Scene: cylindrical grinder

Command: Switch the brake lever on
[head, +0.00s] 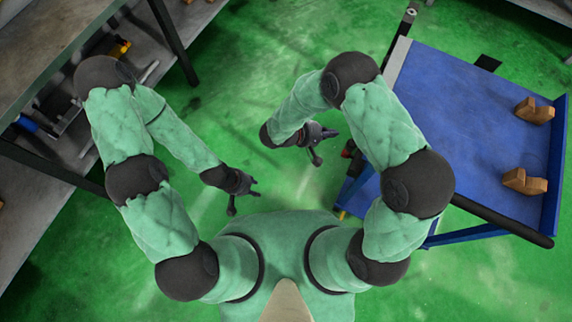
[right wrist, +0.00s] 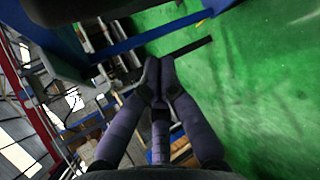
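I cannot make out a brake lever for certain in either view. A small red and black part (head: 348,150) shows by the blue cart's left edge in the head view, too small to identify. My right gripper (head: 328,134) is a little left of it, apart from it and empty. Its dark fingers fill the lower middle of the right wrist view (right wrist: 158,75), tips close together in the picture with nothing seen between them; whether they are shut is unclear. My left gripper (head: 256,188) hangs empty over the green floor, its fingertips apart.
The blue cart (head: 450,90) stands at the right with two brown blocks, one upper (head: 534,111) and one lower (head: 525,181), on its top. A grey shelved bench (head: 50,45) is at the left. Green floor (head: 255,70) between them is clear.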

